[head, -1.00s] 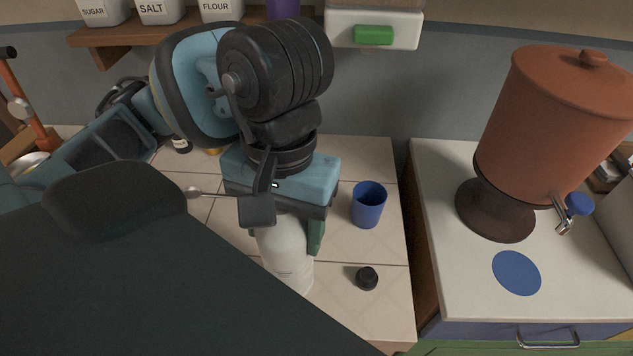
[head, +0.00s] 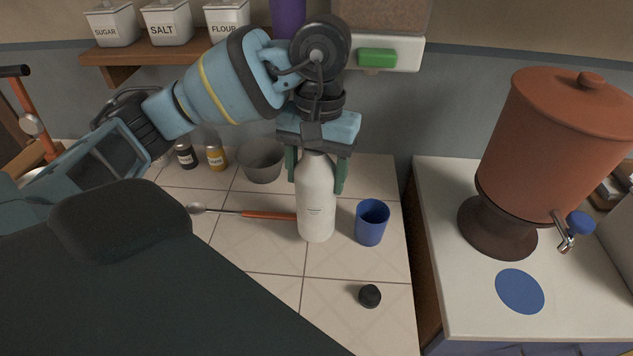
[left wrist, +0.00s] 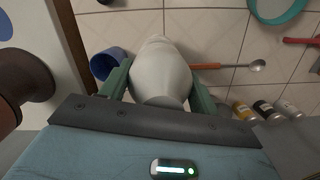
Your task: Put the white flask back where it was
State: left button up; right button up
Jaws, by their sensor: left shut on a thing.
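The white flask (head: 316,205) is upright over the tiled counter, left of the blue cup. My left gripper (head: 318,178) is shut on the flask near its top, with a green finger on each side. In the left wrist view the flask (left wrist: 160,75) sits between the green fingers of the gripper (left wrist: 160,88). I cannot tell whether its base touches the counter. A black cap (head: 370,296) lies on the tiles in front of the cup. My right gripper is not in view.
The blue cup (head: 371,222) stands close right of the flask. A spoon with an orange handle (head: 268,215) lies to its left. A grey bowl (head: 261,162) and several jars (head: 216,157) stand behind. A brown dispenser (head: 548,150) stands on the right counter. The front tiles are mostly clear.

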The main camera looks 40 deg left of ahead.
pick_arm(q)
jog(key=shift+w+a, duration=0.15)
jog(key=shift+w, duration=0.15)
notch_tip(320, 180, down, 2)
jog(key=shift+f, duration=0.75)
jog(key=shift+f, duration=0.2)
jog(key=o, duration=1.3)
jog(key=shift+o, duration=0.2)
